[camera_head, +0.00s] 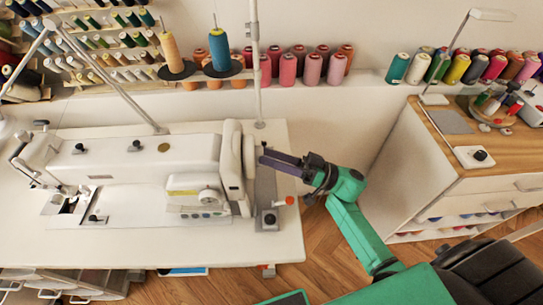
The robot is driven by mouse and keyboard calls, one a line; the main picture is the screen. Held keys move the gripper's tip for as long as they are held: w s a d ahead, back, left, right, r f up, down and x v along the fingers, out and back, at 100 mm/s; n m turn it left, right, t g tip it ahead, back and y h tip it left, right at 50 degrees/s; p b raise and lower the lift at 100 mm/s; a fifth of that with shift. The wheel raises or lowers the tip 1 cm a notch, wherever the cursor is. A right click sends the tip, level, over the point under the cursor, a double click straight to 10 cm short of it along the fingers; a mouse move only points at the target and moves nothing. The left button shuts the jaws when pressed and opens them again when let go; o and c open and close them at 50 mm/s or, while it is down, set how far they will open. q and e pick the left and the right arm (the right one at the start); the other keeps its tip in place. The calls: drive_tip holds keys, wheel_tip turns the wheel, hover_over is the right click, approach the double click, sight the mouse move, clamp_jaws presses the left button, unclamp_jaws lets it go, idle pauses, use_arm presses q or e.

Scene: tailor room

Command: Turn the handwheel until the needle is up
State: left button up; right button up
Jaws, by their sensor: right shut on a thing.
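A white sewing machine (140,165) stands on a white table, with its head at the left. Its white handwheel (232,160) is at the right end of the machine body. My right gripper (264,156) comes in from the right, its dark fingers at the right side of the handwheel, shut on it. The exact contact is too small to make out. The needle is too small to tell, near the needle plate (70,203) at the machine's left end. My left gripper is not in view.
The white table (150,249) has free room in front of the machine. A thread stand with an orange spool (172,53) and a blue spool (219,50) stands behind. A wooden-topped cabinet (455,130) stands at right.

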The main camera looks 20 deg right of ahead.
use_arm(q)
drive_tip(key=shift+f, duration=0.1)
